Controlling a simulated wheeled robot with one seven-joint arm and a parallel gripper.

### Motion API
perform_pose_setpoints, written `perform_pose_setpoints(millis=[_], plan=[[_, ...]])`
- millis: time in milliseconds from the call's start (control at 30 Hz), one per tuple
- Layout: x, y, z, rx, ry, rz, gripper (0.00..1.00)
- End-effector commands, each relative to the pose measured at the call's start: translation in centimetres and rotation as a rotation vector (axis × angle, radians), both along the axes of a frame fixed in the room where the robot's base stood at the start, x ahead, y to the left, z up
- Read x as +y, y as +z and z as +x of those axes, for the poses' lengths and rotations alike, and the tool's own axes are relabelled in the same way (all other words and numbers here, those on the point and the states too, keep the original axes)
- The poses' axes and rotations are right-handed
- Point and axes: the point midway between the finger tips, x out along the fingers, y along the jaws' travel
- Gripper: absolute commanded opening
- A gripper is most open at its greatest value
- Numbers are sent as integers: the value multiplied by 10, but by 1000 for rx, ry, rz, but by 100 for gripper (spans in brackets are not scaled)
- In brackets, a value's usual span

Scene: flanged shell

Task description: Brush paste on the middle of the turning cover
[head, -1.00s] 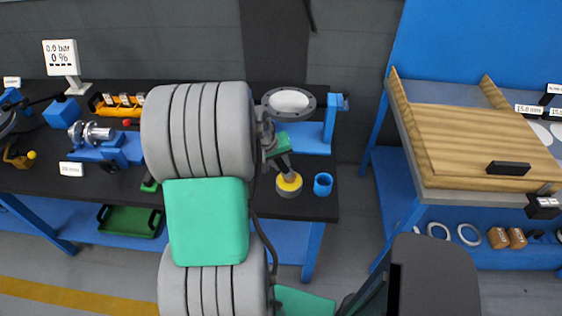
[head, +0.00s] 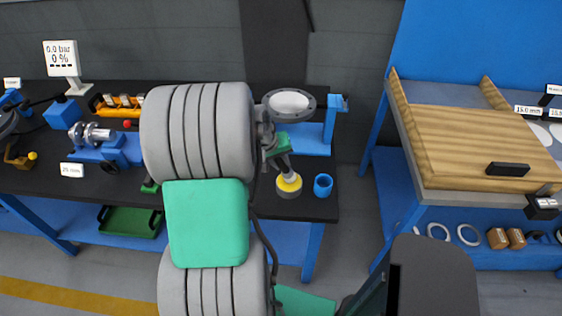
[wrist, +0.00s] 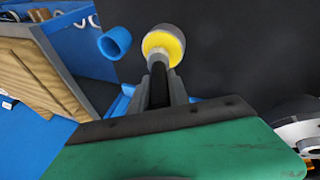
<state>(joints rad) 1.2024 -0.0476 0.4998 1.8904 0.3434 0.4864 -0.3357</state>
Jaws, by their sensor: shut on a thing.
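The cover (head: 289,101) is a round disc with a light middle and a dark flanged rim, held on a blue stand behind my gripper. Part of a light and dark round thing, likely the cover, shows at the right edge of the wrist view (wrist: 298,128). My gripper (head: 282,163) is shut on the dark handle of a brush (wrist: 159,85). The brush points down into a grey pot with yellow paste (head: 289,188), also in the wrist view (wrist: 163,42). Its tip is at the yellow; whether it touches the paste I cannot tell.
A blue cup (head: 323,185) stands just right of the pot on the black bench top. A blue post (head: 331,122) rises beside the cover. A wooden-topped bench (head: 470,145) stands to the right across a gap. A blue clamp fixture (head: 105,150) stands left.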

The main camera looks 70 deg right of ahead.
Motion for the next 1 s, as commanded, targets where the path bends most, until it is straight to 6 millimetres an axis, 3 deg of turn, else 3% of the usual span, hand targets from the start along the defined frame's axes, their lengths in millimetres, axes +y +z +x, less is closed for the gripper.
perform_pose_setpoints(millis=[33,600,900,1000], plan=[[-1,10,0,-1,0,-3,0],[-1,63,0,-1,0,-4,0],[-1,62,1,0,2,-3,0],[1,62,11,0,23,-3,0]])
